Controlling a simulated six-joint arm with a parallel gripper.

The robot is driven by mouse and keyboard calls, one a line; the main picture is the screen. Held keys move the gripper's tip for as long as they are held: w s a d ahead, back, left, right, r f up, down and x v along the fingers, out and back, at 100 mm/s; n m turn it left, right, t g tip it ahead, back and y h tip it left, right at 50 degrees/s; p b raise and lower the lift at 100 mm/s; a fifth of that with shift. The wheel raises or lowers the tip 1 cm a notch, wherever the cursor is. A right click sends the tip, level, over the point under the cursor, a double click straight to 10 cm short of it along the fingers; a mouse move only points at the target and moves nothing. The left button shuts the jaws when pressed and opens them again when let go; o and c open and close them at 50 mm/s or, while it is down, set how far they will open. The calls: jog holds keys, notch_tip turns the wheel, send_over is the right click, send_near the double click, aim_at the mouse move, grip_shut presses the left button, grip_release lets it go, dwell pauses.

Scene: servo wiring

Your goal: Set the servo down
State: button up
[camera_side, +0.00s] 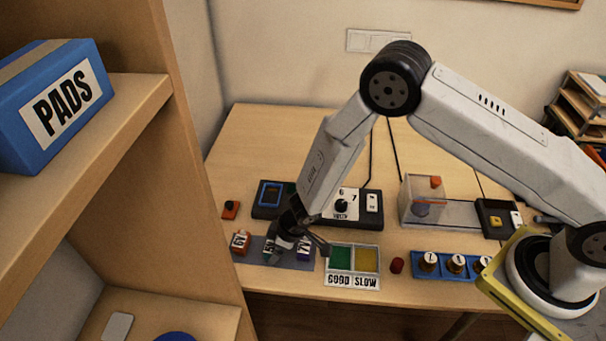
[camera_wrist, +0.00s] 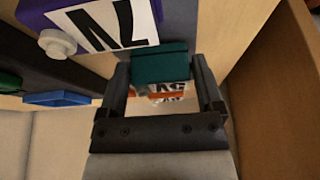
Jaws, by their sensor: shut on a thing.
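My gripper (camera_side: 277,245) points down over the dark grey mat (camera_side: 290,263) and is shut on the green-teal servo. In the wrist view the fingers (camera_wrist: 165,95) stand on either side of that green-teal servo (camera_wrist: 160,62). In the side view the green-teal servo (camera_side: 268,250) is partly hidden by the fingers. It sits between the red servo (camera_side: 240,245) marked 6V and the purple servo (camera_side: 304,249) marked 7V. I cannot tell whether it touches the mat. The purple servo also shows in the wrist view (camera_wrist: 60,18), at upper left.
Right of the mat is a tray (camera_side: 352,284) labelled GOOD and SLOW, with green and yellow compartments. Behind stands a tester with a dial (camera_side: 342,205). A wooden shelf (camera_side: 185,150) rises at left.

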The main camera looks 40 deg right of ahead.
jog(key=shift+f, duration=0.25)
jog(key=o, duration=1)
jog(key=shift+o, duration=0.2)
jog(key=shift+r, duration=0.15)
jog(key=v, duration=0.7)
jog(key=shift+r, duration=0.3)
jog(key=shift+s+d, duration=0.1)
